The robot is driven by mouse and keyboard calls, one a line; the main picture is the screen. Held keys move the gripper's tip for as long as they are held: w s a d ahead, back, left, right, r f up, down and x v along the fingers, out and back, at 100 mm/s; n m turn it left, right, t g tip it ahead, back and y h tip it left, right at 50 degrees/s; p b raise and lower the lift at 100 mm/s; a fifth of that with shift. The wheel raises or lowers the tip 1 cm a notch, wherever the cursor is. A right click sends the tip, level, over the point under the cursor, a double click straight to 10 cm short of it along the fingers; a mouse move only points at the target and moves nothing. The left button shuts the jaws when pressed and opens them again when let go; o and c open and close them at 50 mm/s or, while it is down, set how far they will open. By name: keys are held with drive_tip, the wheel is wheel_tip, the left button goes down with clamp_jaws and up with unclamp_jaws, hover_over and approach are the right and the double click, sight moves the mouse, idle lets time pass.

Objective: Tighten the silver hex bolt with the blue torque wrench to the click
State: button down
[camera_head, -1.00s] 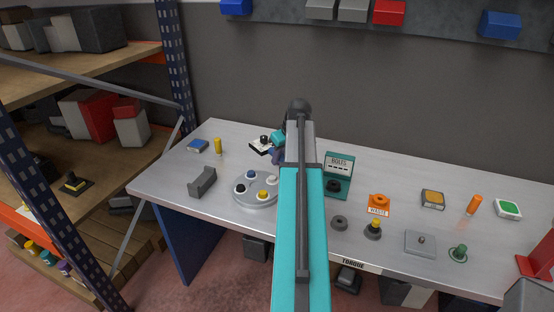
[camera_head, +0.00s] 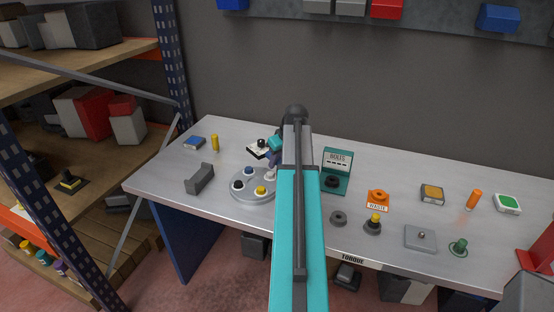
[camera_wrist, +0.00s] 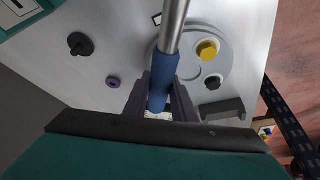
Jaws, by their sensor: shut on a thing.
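My gripper (camera_wrist: 160,98) is shut on the blue handle of the torque wrench (camera_wrist: 164,82). The wrench's silver shaft (camera_wrist: 173,25) runs up out of the wrist view, over the round grey tray (camera_wrist: 149,62). Its far end is out of view. In the head view my arm hides most of the wrench, and my gripper (camera_head: 272,152) shows just behind the round tray (camera_head: 238,196). A small silver stud (camera_head: 421,235), possibly the silver hex bolt, stands on a grey plate (camera_head: 412,243) at the right; its head shape is too small to tell.
The round tray carries yellow (camera_head: 260,190), black (camera_head: 237,186), blue (camera_head: 248,171) and whitish (camera_head: 270,175) pieces. A grey cradle (camera_head: 199,178) stands left of it.

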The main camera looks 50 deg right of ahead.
drive_tip(key=shift+f, duration=0.6)
drive_tip(key=shift+f+b, duration=0.65)
drive_tip(key=shift+f, duration=0.45)
idle(2.5)
drive_tip(key=c, duration=2.1)
unclamp_jaws()
clamp_jaws()
drive_tip(key=shift+s+d+m+h, duration=0.2)
drive_tip(key=shift+s+d+m, duration=0.15)
drive_tip(key=shift+d+m, duration=0.35)
drive_tip(key=shift+s+d+m+h, duration=0.2)
drive_tip(key=shift+s+d+m, duration=0.15)
drive_tip(key=shift+d, duration=0.5)
